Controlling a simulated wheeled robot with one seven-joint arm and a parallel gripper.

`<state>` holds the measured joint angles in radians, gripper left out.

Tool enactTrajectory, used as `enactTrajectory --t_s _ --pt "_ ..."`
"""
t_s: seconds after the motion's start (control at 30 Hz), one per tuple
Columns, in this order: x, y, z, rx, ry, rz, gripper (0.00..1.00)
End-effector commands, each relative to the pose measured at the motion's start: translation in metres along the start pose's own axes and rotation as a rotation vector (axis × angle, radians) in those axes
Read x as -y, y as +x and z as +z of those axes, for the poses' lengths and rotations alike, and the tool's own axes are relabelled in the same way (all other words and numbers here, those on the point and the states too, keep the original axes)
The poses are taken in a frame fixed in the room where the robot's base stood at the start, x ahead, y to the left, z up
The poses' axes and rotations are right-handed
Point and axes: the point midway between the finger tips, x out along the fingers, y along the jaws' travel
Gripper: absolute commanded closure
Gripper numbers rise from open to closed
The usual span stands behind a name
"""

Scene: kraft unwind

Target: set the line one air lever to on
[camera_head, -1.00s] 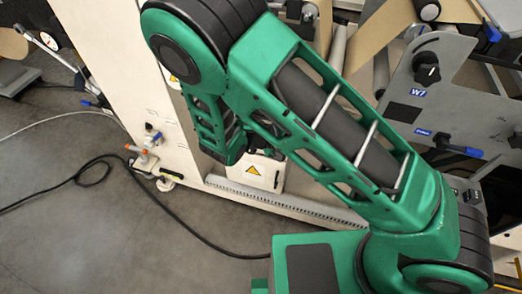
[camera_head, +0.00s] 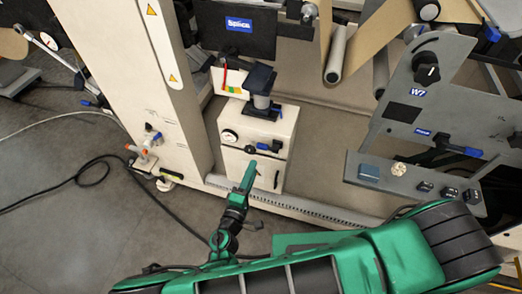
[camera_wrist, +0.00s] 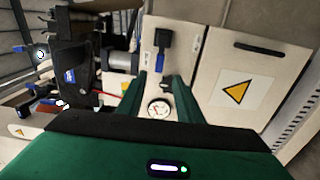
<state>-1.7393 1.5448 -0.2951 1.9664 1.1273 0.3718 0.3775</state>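The air lever (camera_head: 264,147) is a small blue handle with a dark hub on the front of a cream cabinet (camera_head: 232,162). In the wrist view the blue lever (camera_wrist: 164,42) shows upright in the picture, beyond the fingertips. A round white gauge (camera_head: 229,136) sits left of it on the cabinet; it also shows between my fingers in the wrist view (camera_wrist: 158,108). My gripper (camera_head: 245,182) is in front of and below the lever, apart from it. The wrist view shows its two green fingers (camera_wrist: 162,80) spread with nothing between them. I cannot read any on/off mark.
A dark cylinder unit (camera_head: 261,88) stands on the cabinet. A lower door with a warning triangle (camera_wrist: 236,92) is close to the gripper. A cream machine column (camera_head: 160,70) rises at left. A grey bracket with knobs (camera_head: 410,180) juts out at right. A black cable (camera_head: 95,160) lies on the floor.

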Motion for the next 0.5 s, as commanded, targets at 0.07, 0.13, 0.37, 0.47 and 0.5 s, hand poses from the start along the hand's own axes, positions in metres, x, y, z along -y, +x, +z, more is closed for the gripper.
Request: enactTrajectory --t_s 0.07,0.13,0.37,0.47,0.5 --pt "-0.001 0.012 0.001 0.005 0.000 0.002 0.67" --pt "-0.001 0.024 0.001 0.005 0.000 0.001 0.67" --pt "-0.001 0.065 0.002 0.006 -0.001 0.001 0.67" --pt "-0.001 0.079 0.001 0.004 0.000 0.001 0.67" --pt "-0.001 0.083 0.001 0.005 0.000 0.001 0.67"
